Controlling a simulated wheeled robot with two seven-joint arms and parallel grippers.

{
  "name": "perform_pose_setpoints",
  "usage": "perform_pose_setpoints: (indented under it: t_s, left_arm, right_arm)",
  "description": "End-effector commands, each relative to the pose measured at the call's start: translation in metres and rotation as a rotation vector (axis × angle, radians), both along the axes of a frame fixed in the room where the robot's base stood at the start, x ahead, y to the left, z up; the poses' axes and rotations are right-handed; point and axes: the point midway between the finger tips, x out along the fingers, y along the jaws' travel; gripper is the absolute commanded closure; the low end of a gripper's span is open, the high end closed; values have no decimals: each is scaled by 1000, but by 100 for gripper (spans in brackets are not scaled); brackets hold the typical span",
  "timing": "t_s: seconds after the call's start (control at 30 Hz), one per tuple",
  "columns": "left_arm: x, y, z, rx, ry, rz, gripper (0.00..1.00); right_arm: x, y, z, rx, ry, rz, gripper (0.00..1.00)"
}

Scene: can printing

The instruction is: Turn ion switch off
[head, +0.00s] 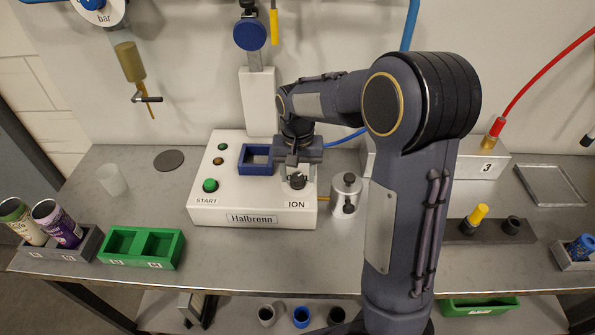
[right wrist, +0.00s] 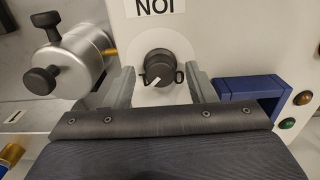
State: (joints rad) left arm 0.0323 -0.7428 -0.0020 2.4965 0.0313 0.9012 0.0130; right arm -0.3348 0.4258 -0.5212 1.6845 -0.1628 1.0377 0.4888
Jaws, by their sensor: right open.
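The ION switch (right wrist: 158,66) is a round black knob with a white pointer mark on the white Halbrenn box (head: 240,215). In the head view the knob (head: 297,182) shows just below my right gripper (head: 297,168). In the right wrist view my right gripper (right wrist: 163,90) is open, with one finger on each side of the knob and a gap on both sides. The label appears upside down there, and the pointer mark slants to the lower left. The position markings beside the knob are partly visible. My left gripper is in neither view.
A blue square frame (head: 246,160) and a green START button (head: 210,185) are on the box. A metal cylinder with black knobs (head: 346,196) stands close to the box's right side. A green two-slot holder (head: 178,250) and cans (head: 58,226) sit at the left.

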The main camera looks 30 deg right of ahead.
Motion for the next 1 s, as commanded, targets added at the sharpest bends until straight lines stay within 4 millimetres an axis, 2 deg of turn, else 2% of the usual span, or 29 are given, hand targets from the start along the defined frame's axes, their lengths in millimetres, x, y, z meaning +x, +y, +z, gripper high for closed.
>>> perform_pose_setpoints:
  t_s: [0.23,0.57,0.83,1.0]
  left_arm:
    - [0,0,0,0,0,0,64]
    - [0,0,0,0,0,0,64]
    - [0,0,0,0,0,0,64]
    - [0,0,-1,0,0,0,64]
  right_arm:
    - [0,0,-1,1,-1,0,51]
    - [0,0,-1,1,-1,0,94]
    - [0,0,0,1,-1,26,94]
    - [0,0,0,1,0,99,94]
